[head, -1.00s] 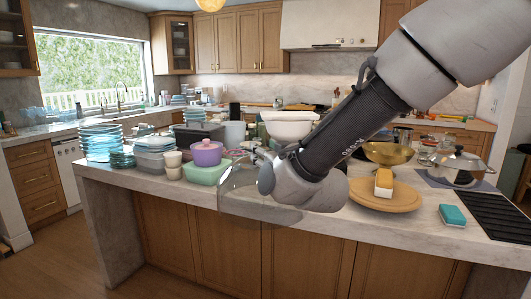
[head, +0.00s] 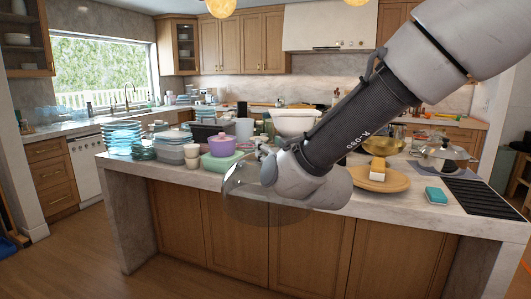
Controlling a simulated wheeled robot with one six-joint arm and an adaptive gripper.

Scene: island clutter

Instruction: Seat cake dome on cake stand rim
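The clear, see-through cake dome (head: 240,198) hangs in the air in front of the island's front edge, its far parts seen through the glass. My gripper (head: 266,157) is at the dome's upper part, mostly hidden behind my thick grey wrist. The fingertips cannot be made out, but the dome hangs from the gripper with nothing under it. I cannot pick out a cake stand for certain. A wide white vessel (head: 294,122) stands on the island behind my arm, and my arm covers part of it.
The island (head: 400,208) is crowded. A purple pot (head: 221,146), stacked cups (head: 191,156) and glass plates (head: 122,137) stand left. A round wooden board (head: 398,181) with a yellow-white block, a teal sponge (head: 436,195) and a lidded pot (head: 443,155) lie right. The floor in front is clear.

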